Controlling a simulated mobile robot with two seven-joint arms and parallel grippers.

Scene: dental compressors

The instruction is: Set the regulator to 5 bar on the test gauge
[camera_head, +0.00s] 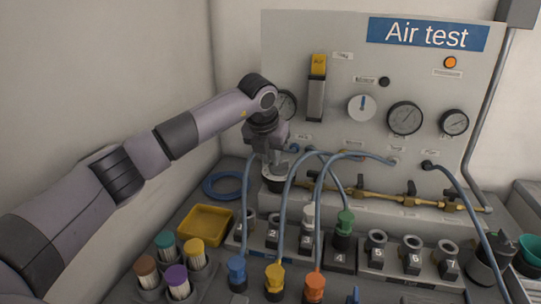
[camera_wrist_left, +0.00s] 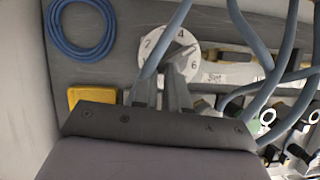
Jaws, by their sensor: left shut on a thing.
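My left gripper (camera_head: 270,168) reaches down to the regulator at the lower left of the air test panel (camera_head: 345,110). In the left wrist view its fingers (camera_wrist_left: 165,82) point at the regulator's white dial (camera_wrist_left: 168,45), which carries the numbers 2, 4 and 6. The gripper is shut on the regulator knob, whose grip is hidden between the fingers. My right gripper is out of view.
Blue hoses (camera_head: 286,205) arch close to the right of my left gripper. A brass pipe with black valves (camera_head: 385,198) runs along the panel. A coiled blue hose (camera_head: 225,185), a yellow tray (camera_head: 206,224) and brushes (camera_head: 178,282) lie left. Numbered sockets (camera_head: 411,255) stand in front.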

